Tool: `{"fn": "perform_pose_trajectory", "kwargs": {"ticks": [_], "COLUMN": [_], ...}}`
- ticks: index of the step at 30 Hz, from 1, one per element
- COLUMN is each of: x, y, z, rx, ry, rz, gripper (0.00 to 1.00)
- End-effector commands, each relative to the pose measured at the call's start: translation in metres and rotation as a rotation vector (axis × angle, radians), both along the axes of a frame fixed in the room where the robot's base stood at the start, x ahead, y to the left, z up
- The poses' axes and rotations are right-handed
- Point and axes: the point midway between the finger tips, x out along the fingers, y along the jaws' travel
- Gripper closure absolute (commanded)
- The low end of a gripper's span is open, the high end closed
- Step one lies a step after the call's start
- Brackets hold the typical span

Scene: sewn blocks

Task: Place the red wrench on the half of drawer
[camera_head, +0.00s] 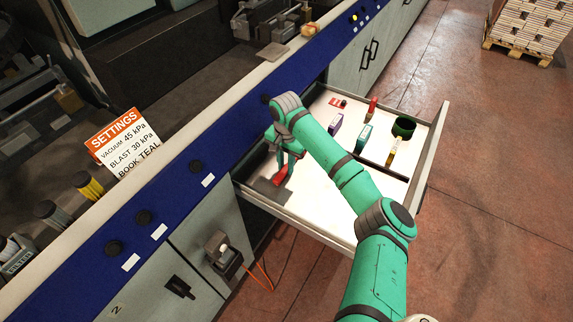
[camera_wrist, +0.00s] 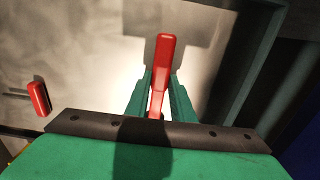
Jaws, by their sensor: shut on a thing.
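The red wrench (camera_head: 282,174) is held by my gripper (camera_head: 285,152) over the near-left part of the open drawer (camera_head: 328,227). In the wrist view the wrench (camera_wrist: 163,60) stands between the two green fingers of my gripper (camera_wrist: 161,84), with its red end sticking out past them. I cannot tell whether the wrench touches the floor. My wrist and arm hide part of the drawer.
The drawer's far part holds a red-handled item (camera_head: 372,107), a purple block (camera_head: 336,125), a green-and-white block (camera_head: 364,138), a dark green cup (camera_head: 404,128) and a yellow-and-white item (camera_head: 393,150). The blue machine panel (camera_head: 195,180) borders the drawer's left. Bare floor shows right of the arm.

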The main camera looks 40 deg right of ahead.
Motion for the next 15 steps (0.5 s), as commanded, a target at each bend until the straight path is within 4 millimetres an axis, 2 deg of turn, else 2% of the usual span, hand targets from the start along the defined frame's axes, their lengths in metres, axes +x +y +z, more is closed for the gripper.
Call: {"fn": "perform_pose_trajectory", "kwargs": {"ticks": [5, 6, 8, 15], "x": [0.0003, 0.0002, 0.0003, 0.0], "y": [0.0006, 0.0003, 0.0001, -0.0001], "z": [-0.0021, -0.0027, -0.0023, -0.0022], "rx": [0.001, 0.001, 0.0, 0.0], "ry": [-0.001, -0.001, -0.001, 0.0], "rz": [0.0, 0.0, 0.0, 0.0], "gripper": [1.0, 0.76, 0.62, 0.6]}}
